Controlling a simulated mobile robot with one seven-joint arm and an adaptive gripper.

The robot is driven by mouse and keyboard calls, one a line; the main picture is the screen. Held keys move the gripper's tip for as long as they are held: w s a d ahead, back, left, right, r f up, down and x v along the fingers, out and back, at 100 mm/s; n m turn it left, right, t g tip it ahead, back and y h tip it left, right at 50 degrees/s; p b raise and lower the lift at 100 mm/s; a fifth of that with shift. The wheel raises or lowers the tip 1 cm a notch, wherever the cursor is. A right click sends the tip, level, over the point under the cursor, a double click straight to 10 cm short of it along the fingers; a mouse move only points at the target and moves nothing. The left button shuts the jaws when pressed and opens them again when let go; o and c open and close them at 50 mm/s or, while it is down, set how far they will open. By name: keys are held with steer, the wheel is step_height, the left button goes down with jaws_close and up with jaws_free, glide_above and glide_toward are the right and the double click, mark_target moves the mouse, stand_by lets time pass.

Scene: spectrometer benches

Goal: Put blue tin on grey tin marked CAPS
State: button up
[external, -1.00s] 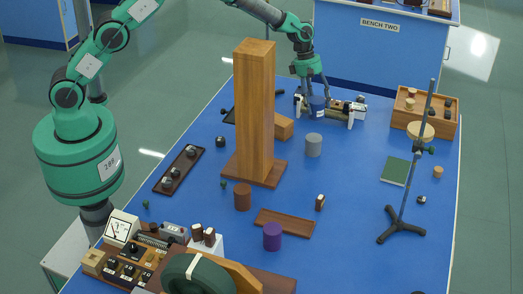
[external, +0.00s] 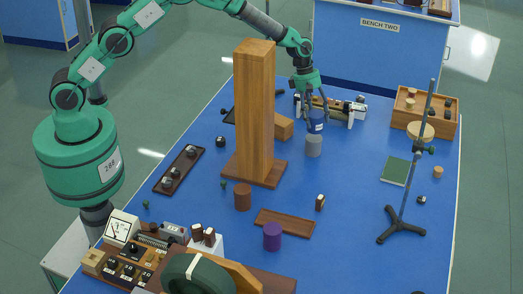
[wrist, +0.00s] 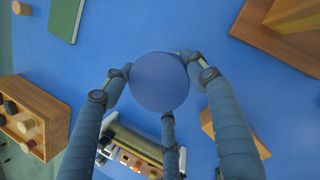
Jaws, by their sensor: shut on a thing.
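My gripper (external: 316,115) is shut on the blue tin (external: 318,124), with its fingers around the sides. In the wrist view the tin's round blue top (wrist: 159,82) sits between the fingers. The grey tin (external: 314,147) stands upright on the blue bench, just below the blue tin in the external view. The blue tin's lower edge is close to the grey tin's top; I cannot tell whether they touch. The grey tin is hidden in the wrist view. No CAPS marking can be read on it.
A tall wooden column (external: 254,110) stands to the left, with a wooden block (external: 284,127) beside it. An optical device on a rail (external: 345,108) is behind. A wooden box (external: 425,113) and a green book (external: 396,170) are to the right.

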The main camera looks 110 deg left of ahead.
mark_target(316, 124)
steer(key=shift+f, duration=1.85)
steer(key=o, duration=1.3)
steer(key=p+v, duration=0.1)
steer(key=v, duration=1.1)
